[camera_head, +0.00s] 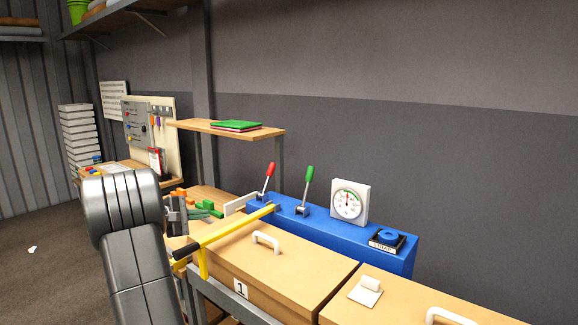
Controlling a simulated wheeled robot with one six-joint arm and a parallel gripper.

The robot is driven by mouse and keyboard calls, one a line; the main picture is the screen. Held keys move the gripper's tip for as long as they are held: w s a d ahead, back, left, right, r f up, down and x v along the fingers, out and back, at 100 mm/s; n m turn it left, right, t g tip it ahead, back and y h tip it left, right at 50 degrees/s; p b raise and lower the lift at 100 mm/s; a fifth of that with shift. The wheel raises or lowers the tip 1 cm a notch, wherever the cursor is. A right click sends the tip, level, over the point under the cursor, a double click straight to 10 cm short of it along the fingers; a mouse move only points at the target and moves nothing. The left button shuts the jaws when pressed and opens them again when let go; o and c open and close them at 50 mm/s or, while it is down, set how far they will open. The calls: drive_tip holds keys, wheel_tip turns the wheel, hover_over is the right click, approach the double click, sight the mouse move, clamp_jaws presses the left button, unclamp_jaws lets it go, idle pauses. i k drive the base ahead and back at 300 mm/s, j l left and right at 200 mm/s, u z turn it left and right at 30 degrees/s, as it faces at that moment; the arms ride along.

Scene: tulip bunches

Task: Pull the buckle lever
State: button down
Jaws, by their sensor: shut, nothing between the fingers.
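Two levers stand on a blue block (345,238): one with a red handle (271,169) and, to its right, one with a green handle (309,173). No label shows which is the buckle lever. A blue round piece (390,236) sits in a dark holder marked "STRAP" at the block's right end. A small pale fitting (368,285) lies on the right-hand wooden box. My gripper (185,214) is at the left, beyond my dark arm, shut and empty. It appears left of both levers and apart from them. My wrist partly hides it.
A yellow bar (235,229) with a black end crosses the wooden box marked 1 (275,275). A round gauge (349,203) stands on the blue block. Orange and green pieces (208,208) lie beyond my gripper. A wooden shelf (222,131) hangs behind. Open floor (45,260) is at left.

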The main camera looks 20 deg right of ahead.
sight(270, 172)
drive_tip(key=i+j+z, duration=0.75)
drive_tip(key=i+j, duration=0.15)
drive_tip(key=i+j+z, duration=0.2)
drive_tip(key=j, duration=0.3)
drive_tip(key=i+j+z, duration=0.25)
drive_tip(key=j, duration=0.2)
drive_tip(key=i+j+z, duration=0.25)
drive_tip(key=j, duration=0.2)
drive_tip(key=j+z, duration=0.25)
drive_tip(key=j, duration=0.25)
drive_tip(key=i+j+z, duration=0.1)
drive_tip(key=j+z, duration=0.15)
drive_tip(key=j, duration=0.3)
